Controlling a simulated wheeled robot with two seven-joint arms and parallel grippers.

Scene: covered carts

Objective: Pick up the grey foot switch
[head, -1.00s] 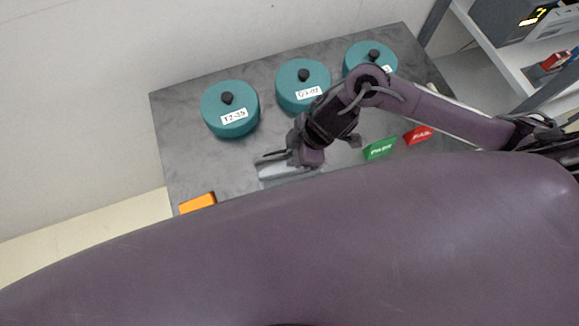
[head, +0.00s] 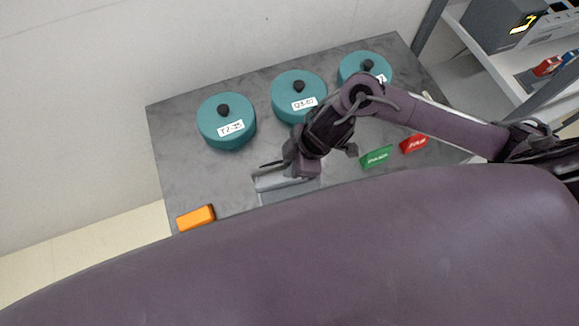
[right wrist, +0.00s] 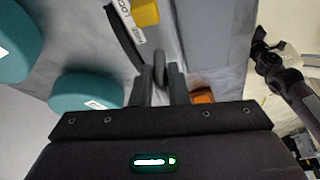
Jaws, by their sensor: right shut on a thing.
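My right gripper (right wrist: 160,85) is shut on a narrow grey upright piece (right wrist: 158,72), which stands between its two fingers in the right wrist view. In the head view my right gripper (head: 272,172) is low over a light grey flat piece (head: 268,184) at the front of the dark grey table top. I cannot tell whether the held piece belongs to the foot switch; no foot switch shows clearly. A dark gripper, probably my left one (right wrist: 268,58), shows at the right of the right wrist view; its jaws are unclear.
Three teal round covers with black knobs stand along the back: left (head: 226,125), middle (head: 298,92), right (head: 362,68). A green tag (head: 377,157), a red tag (head: 413,143) and an orange block (head: 195,217) are on the table. A yellow block (right wrist: 145,12) sits by a label reading LOCK.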

